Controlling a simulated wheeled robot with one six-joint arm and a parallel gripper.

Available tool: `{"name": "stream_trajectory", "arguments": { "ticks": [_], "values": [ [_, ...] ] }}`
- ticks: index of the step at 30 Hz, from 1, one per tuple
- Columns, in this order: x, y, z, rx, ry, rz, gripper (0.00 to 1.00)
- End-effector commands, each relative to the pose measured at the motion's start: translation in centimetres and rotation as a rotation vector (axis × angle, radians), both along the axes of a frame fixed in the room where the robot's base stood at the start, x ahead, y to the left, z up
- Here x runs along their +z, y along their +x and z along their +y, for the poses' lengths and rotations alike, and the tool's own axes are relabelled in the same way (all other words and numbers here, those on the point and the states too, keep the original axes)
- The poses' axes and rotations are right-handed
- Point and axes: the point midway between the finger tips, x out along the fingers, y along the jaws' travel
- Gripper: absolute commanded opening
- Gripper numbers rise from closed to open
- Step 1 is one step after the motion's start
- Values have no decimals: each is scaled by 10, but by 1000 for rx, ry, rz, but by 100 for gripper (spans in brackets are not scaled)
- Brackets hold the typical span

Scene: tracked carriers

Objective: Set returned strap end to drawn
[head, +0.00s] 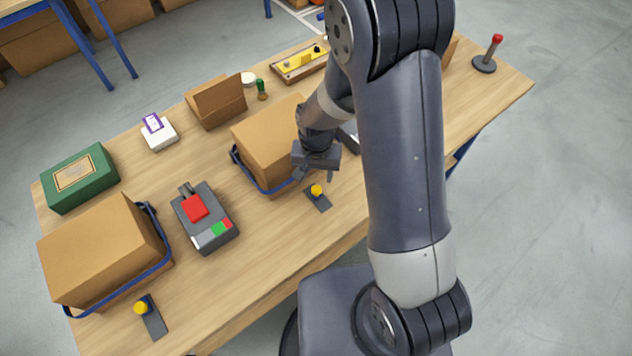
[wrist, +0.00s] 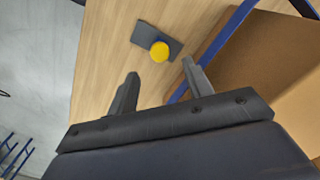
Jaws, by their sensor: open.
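A yellow knob (head: 316,190) stands on a small dark plate (head: 323,205) on the table, in front of a cardboard box (head: 265,135) with a blue strap (head: 257,182) round its lower part. The wrist view shows the same knob (wrist: 159,52), plate (wrist: 143,34) and strap (wrist: 213,52). My gripper (head: 313,178) is open and empty above this knob; in the wrist view the knob lies just beyond the gap between the fingertips (wrist: 160,70). A second yellow knob (head: 140,307) and plate (head: 154,322) lie by the left strapped box (head: 100,250). I cannot tell which strap end is returned.
A grey device (head: 206,235) with a red pad stands between the boxes. A green box (head: 80,178), a white box (head: 160,134), an open carton (head: 216,102) and a yellow tray (head: 300,64) line the back. A red-topped lever (head: 490,55) stands far right. The table's front edge is close.

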Motion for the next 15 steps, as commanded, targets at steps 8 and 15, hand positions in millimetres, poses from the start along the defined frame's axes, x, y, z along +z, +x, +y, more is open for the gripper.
{"name": "stream_trajectory", "arguments": {
  "ticks": [8,15],
  "values": [
    [-39,-1,-1,0,-1,4,48],
    [-59,0,0,0,-1,1,48]
  ]
}}
